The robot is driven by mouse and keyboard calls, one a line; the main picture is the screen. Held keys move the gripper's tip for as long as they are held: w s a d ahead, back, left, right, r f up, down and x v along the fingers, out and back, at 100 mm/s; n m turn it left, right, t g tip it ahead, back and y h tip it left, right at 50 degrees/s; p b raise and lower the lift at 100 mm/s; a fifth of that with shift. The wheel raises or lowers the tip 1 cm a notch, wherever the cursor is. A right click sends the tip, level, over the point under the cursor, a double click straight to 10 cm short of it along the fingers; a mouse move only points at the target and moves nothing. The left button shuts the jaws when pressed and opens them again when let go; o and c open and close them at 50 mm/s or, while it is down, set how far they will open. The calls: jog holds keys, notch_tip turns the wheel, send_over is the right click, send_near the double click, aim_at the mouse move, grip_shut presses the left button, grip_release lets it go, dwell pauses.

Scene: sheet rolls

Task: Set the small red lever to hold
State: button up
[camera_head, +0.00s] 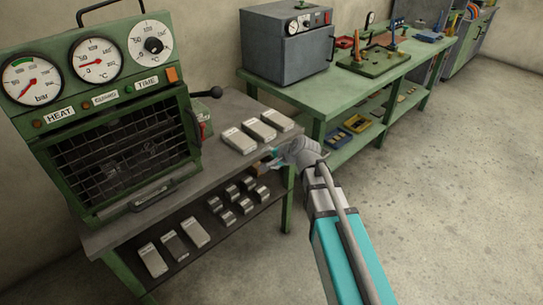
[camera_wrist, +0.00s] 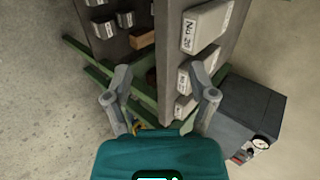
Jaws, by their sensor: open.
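My gripper (camera_head: 277,158) is open and empty at the right front edge of the grey-topped table, to the right of and below the lever. In the wrist view my gripper (camera_wrist: 162,92) shows its two fingers spread apart, with the table edge between and beyond them. The lever does not show in the wrist view.
Labelled grey blocks (camera_head: 248,137) lie on the tabletop close to my gripper. Several more blocks sit on the shelf (camera_head: 200,250) below. A grey oven (camera_head: 287,50) stands on the green bench behind. The floor at right is clear.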

jog(key=shift+s+d, duration=0.15)
jog(key=shift+d, duration=0.2)
jog(key=shift+c, duration=0.3)
